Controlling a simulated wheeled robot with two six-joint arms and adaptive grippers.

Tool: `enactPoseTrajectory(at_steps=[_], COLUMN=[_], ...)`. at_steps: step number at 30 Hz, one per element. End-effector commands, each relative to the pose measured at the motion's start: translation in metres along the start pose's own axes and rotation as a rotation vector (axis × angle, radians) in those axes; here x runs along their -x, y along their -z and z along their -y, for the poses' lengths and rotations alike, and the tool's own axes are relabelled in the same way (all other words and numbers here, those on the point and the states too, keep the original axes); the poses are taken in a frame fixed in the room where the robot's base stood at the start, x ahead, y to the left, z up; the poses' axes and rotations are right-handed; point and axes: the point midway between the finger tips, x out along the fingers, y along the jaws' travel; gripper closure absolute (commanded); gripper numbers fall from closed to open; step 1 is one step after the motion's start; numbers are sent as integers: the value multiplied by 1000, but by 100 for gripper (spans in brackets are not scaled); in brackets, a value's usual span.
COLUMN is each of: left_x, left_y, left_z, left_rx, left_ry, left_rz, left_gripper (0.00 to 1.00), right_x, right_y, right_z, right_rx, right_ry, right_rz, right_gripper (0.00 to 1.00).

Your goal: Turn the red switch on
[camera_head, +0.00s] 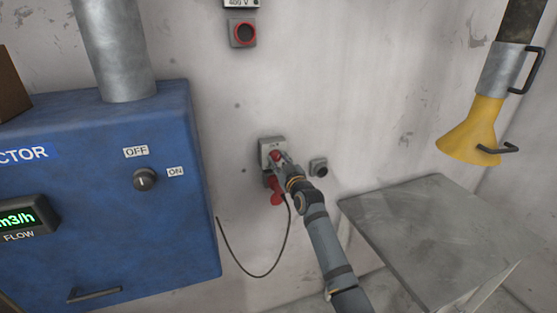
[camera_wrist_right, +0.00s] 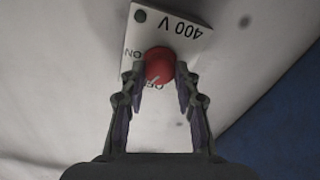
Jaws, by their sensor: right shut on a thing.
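The red switch (camera_head: 275,155) is a round red knob on a pale wall plate (camera_head: 265,143). In the right wrist view the red knob (camera_wrist_right: 159,65) sits on a white plate (camera_wrist_right: 190,25) marked 400 V, with ON and a partly hidden OFF label beside the knob. My right gripper (camera_head: 281,160) is at the plate, with its fingers (camera_wrist_right: 159,75) on either side of the knob, shut on it. The fingers hide part of the knob and labels. My left gripper is in neither view.
A red plug (camera_head: 276,190) with a black cable (camera_head: 262,276) is below the switch. A blue cabinet (camera_head: 130,230) stands left, a grey table (camera_head: 440,225) and yellow funnel (camera_head: 470,135) right. Another red-ringed socket (camera_head: 242,33) is above.

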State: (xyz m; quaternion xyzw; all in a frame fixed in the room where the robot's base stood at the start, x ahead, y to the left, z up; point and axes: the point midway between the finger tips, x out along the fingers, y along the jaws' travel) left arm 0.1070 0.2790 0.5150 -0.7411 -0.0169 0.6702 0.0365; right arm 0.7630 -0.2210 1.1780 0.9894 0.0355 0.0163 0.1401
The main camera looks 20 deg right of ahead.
Motion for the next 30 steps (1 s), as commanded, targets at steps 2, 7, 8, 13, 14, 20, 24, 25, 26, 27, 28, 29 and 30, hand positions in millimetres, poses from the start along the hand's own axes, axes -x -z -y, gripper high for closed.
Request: enactPoseTrajectory(at_steps=[2, 7, 8, 13, 14, 20, 24, 25, 26, 27, 28, 29, 30], left_x=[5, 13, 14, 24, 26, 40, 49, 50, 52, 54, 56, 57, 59], left_y=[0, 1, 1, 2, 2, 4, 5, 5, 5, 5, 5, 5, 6], left_z=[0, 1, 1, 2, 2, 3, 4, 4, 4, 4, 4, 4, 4], left_rx=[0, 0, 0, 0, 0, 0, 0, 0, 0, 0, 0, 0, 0], left_ry=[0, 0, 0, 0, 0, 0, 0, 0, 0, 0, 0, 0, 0], left_rz=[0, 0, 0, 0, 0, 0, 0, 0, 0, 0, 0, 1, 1], left_gripper=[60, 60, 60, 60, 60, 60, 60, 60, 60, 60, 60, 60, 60], right_x=[0, 0, 0, 0, 0, 0, 0, 0, 0, 0, 0, 0, 0], right_y=[1, 1, 1, 2, 1, 2, 1, 1, 1, 1, 0, 0, 0], right_z=[0, 0, -1, -1, -1, -1, -1, -1, -1, -1, -1, -1, -1], right_rx=[-72, -234, -262, -423, -451, -639, -762, -786, -810, -839, -860, -881, -906], right_ry=[-2, -7, -8, -14, -14, -21, -25, -26, -27, -28, -29, -29, -30], right_rz=[-1, -6, -6, -11, -12, -18, -22, -24, -24, -24, -25, -26, -28], right_gripper=[100, 100, 100, 100, 100, 100, 100, 100, 100, 100, 100, 100, 100])
